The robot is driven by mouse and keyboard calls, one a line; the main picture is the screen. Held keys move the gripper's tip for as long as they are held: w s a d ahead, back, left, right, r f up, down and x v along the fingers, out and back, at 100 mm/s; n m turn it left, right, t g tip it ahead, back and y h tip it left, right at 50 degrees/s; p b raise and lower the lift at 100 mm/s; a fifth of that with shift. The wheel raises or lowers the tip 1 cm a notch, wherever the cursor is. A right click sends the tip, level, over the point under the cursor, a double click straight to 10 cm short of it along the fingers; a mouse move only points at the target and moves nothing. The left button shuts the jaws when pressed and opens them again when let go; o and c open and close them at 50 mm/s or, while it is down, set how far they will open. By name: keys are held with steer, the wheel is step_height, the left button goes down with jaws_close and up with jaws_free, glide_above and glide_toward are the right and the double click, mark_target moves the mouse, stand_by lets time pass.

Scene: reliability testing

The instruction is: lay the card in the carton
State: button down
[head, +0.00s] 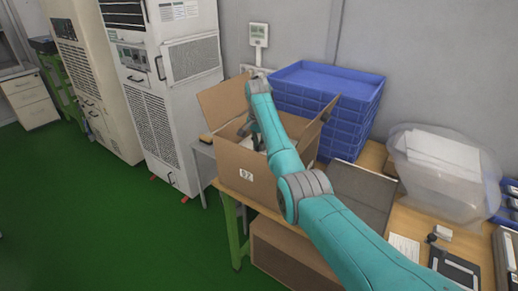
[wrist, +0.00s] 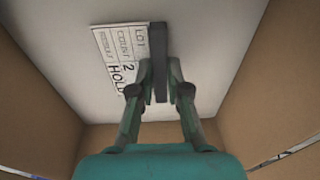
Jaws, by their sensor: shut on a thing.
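The open brown carton (head: 236,164) stands on the bench with its flaps raised and a small label on its front. My gripper (head: 258,143) reaches down into it, and the carton's wall hides part of it. In the wrist view my gripper (wrist: 159,78) is shut on a dark grey bar (wrist: 159,50) along the right edge of the white printed card (wrist: 116,55). The card reads LOT, COUNT, RESULT and HOLD, and my left finger covers part of it. Behind it is the carton's pale bottom (wrist: 210,60). I cannot tell whether the card touches the bottom.
Stacked blue crates (head: 320,95) stand close behind the carton. A tall cabinet (head: 165,95) is at the left.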

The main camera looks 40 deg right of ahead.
steer(key=shift+f, duration=1.05)
steer(key=c, duration=1.1)
jaws_free()
steer(key=shift+c, duration=0.2)
step_height(320, 180, up, 12)
steer(key=a, duration=0.1)
steer(key=shift+s, duration=0.45)
